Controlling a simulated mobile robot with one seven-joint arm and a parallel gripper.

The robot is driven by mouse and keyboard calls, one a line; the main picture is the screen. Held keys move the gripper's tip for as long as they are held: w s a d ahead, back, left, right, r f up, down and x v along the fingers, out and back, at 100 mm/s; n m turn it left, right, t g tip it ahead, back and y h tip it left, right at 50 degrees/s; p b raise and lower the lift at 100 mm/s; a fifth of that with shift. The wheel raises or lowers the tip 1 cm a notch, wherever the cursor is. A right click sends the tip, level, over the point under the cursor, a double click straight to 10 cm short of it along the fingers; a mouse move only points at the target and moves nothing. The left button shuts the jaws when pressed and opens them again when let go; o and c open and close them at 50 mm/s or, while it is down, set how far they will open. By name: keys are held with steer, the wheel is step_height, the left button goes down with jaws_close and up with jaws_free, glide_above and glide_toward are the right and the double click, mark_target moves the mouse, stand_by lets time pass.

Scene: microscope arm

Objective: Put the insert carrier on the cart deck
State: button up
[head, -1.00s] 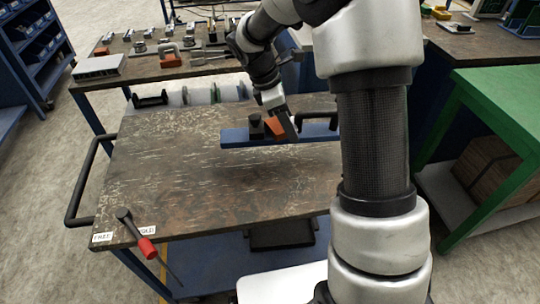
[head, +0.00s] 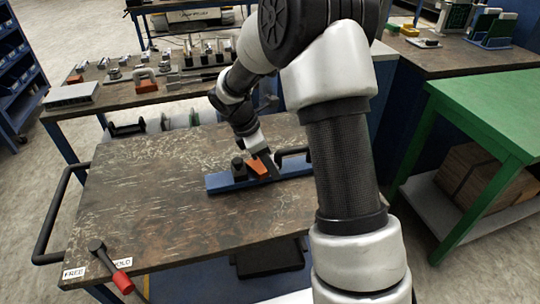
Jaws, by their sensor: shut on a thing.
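The insert carrier is a long blue bar (head: 222,184) with a black knob (head: 238,168) and an orange block (head: 257,168) on it. It is over the back right part of the worn brown cart deck (head: 150,200), level or nearly so. I cannot tell whether its underside touches the deck. My gripper (head: 264,165) points down at the middle of the bar and is shut on the carrier, at the orange block. The fingertips are partly hidden. My arm hides the right end of the bar and the right side of the deck.
A lever with a red grip (head: 123,283) is at the deck's front left, beside labels reading FREE and HOLD. Black handles (head: 50,215) flank the deck. A bench with parts (head: 185,85) stands behind, a green table (head: 490,100) right. The deck's left and middle are clear.

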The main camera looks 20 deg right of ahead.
steer(key=shift+f, duration=0.2)
steer(key=shift+f, duration=0.15)
steer(key=o, duration=1.6)
steer(key=shift+c, duration=0.2)
